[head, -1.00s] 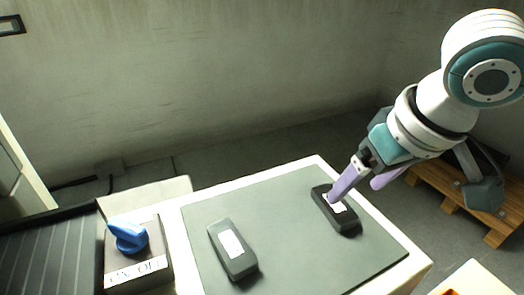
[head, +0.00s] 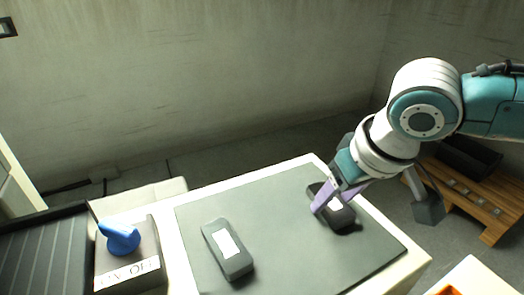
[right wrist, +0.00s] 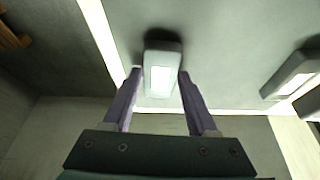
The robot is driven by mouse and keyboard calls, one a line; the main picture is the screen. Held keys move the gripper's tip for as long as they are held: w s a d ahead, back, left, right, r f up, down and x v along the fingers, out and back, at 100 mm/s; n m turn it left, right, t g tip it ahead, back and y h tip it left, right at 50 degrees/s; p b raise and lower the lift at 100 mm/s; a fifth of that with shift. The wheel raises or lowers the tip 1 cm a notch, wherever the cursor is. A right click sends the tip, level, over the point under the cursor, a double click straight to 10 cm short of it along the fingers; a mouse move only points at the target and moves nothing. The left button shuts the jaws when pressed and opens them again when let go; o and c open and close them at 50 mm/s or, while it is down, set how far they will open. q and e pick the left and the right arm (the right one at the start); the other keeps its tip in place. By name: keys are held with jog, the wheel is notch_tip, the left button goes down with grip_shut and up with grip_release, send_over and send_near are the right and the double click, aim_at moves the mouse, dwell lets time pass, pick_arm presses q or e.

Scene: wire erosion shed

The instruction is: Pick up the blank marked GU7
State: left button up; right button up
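Two dark blanks with white labels lie on the grey-green mat (head: 285,225); the marks on both labels are too small to read. One blank (head: 345,217) is at the mat's right and also shows in the right wrist view (right wrist: 162,54). The other blank (head: 235,265) is nearer the mat's left front and shows at the right edge of the right wrist view (right wrist: 287,76). My right gripper (head: 330,202) is open, its purple fingers on either side of the right blank's near end, with a gap visible in the right wrist view (right wrist: 160,77). My left gripper is not in view.
A box with a blue rotary knob (head: 122,239) and an on/off label stands left of the mat, beside a dark ribbed surface (head: 45,255). A wooden pallet (head: 490,222) lies on the floor at right. A pale surface with something orange (head: 450,291) is at bottom right.

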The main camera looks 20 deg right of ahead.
grip_shut()
dwell(0.6)
